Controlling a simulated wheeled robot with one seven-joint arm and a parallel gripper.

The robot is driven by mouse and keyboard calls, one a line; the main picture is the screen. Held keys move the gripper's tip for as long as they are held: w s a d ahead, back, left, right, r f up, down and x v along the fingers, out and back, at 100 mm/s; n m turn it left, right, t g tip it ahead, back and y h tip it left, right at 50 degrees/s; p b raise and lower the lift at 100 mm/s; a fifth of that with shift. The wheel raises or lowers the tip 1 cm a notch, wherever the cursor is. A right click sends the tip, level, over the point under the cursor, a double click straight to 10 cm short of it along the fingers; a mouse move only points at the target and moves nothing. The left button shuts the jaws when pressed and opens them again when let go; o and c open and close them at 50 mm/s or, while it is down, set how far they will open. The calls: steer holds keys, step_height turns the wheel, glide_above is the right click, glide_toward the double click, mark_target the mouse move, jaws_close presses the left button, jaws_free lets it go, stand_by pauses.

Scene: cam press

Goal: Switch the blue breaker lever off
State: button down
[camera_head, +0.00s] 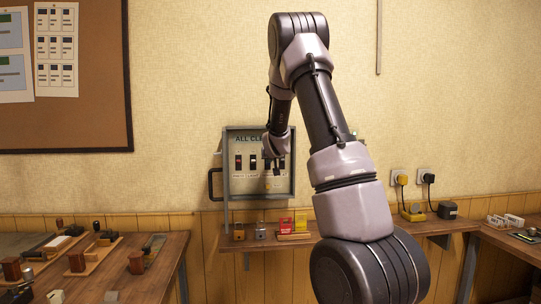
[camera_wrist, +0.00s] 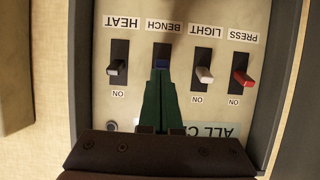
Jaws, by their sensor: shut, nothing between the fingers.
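The breaker panel (camera_head: 231,186) is an open grey box on the wall, partly hidden by my arm in the head view. In the wrist view it appears upside down. There the blue lever (camera_wrist: 160,62) sits in the slot labelled BENCH, between the black HEAT lever (camera_wrist: 117,68) and the white LIGHT lever (camera_wrist: 204,74). My gripper (camera_wrist: 160,73) is shut, with nothing held. Its green fingertips are at the blue lever, on the ON-label side, and cover part of it and its slot. Contact cannot be told. In the head view my gripper (camera_head: 277,164) is in front of the panel.
The red PRESS lever (camera_wrist: 242,78) is at the right in the wrist view. The panel's side walls (camera_wrist: 270,75) stand out around the levers. Below the panel, a wooden shelf (camera_head: 232,241) carries small yellow and red items. Workbenches (camera_head: 160,282) stand at both sides.

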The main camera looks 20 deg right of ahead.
steer(key=shift+s+f, duration=0.2)
steer(key=shift+f, duration=0.5)
steer(key=shift+r, duration=0.1)
steer(key=shift+r, duration=0.75)
